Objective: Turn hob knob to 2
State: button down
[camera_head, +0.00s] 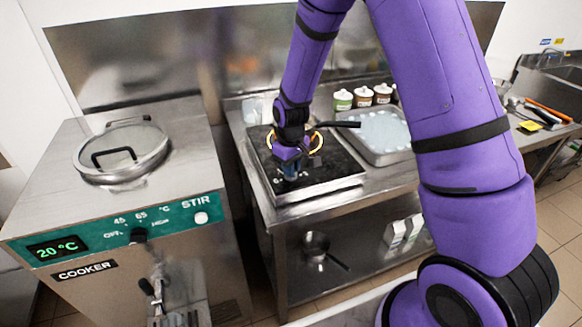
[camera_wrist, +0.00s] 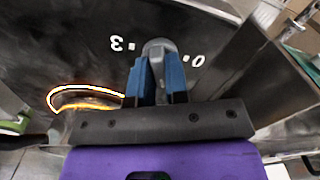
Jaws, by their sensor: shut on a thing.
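The black hob (camera_head: 335,168) sits on the steel counter, partly hidden behind my arm. Its grey knob (camera_wrist: 158,46) shows in the wrist view, with white marks "3" to its left and "0" to its right, seen upside down. My gripper (camera_wrist: 160,68) is shut on the knob, with its blue fingers on either side. The marks between 3 and 0 are hidden or too small to read, and I cannot tell where the knob points. In the head view my gripper (camera_head: 289,172) is low over the hob's front left, covering the knob.
A glowing ring shape (camera_wrist: 85,93) is close to my gripper on the hob. A black handle (camera_head: 345,124) sticks out behind my arm. A steel tray (camera_head: 380,135) and several jars (camera_head: 363,97) stand on the right. A cooker (camera_head: 120,215) stands on the left.

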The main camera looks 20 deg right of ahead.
jog(key=m, duration=0.5)
jog(key=shift+m, duration=0.3)
jog(key=m, duration=0.5)
jog(key=shift+m, duration=0.3)
jog(key=c, duration=1.1)
grip_release()
notch_tip(320, 180, up, 11)
jog(key=shift+f, duration=0.1)
